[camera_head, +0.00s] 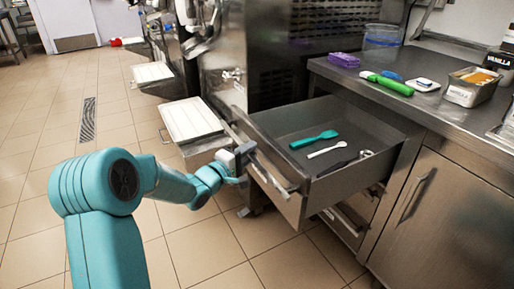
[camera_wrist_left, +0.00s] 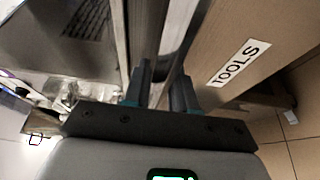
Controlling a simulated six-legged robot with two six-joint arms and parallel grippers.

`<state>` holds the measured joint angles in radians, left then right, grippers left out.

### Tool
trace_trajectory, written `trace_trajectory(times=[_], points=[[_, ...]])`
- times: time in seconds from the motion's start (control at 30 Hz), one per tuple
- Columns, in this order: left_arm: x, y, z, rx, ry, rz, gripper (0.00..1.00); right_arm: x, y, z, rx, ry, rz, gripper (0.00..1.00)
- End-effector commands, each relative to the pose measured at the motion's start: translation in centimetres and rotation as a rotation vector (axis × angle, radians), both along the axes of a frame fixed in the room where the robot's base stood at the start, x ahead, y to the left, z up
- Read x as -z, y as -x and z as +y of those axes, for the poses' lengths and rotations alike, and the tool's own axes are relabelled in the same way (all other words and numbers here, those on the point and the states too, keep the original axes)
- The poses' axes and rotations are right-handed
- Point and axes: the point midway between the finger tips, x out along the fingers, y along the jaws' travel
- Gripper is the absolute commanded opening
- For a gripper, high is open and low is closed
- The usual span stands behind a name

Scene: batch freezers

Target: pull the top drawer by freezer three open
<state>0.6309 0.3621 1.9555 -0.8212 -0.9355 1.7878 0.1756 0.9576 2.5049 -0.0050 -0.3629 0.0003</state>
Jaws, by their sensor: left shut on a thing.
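The top drawer (camera_head: 280,190) stands pulled out from under the steel counter, with its inside showing. A teal spatula, a white spoon and a metal scoop lie in it. My left gripper (camera_head: 241,158) is at the far end of the bar handle (camera_head: 270,178) on the drawer front. In the left wrist view my left gripper (camera_wrist_left: 161,92) is shut on the handle, beside the drawer front (camera_wrist_left: 225,45) with its TOOLS label (camera_wrist_left: 239,62). The fingers hide part of the handle. My right gripper is not in view.
Another drawer (camera_head: 345,222) sits below the open one. A white tray (camera_head: 190,119) stands by the freezer. The tiled floor at left is clear.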

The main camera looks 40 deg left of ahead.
Motion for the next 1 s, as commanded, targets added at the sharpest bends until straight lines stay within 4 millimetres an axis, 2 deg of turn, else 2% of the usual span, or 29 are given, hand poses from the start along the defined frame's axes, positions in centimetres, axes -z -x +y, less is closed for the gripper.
trace_trajectory(times=[0.2,0.4,0.9,0.93,0.97,1.0], points=[[-0.1,2.8,1.3,-0.003,0.000,0.001,0.00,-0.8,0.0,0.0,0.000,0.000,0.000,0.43],[-0.1,4.3,1.8,-0.001,0.000,0.000,0.00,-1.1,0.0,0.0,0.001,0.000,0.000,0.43],[-0.1,4.9,2.1,0.000,0.000,-0.002,0.00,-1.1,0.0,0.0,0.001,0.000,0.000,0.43],[-0.1,5.0,2.1,0.000,0.000,-0.002,0.36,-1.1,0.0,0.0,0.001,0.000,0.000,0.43],[-0.1,5.0,2.1,0.000,0.000,-0.002,0.46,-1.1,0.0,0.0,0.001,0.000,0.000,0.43],[-0.1,5.0,2.1,0.000,0.000,-0.002,0.47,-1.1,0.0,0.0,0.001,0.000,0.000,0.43]])
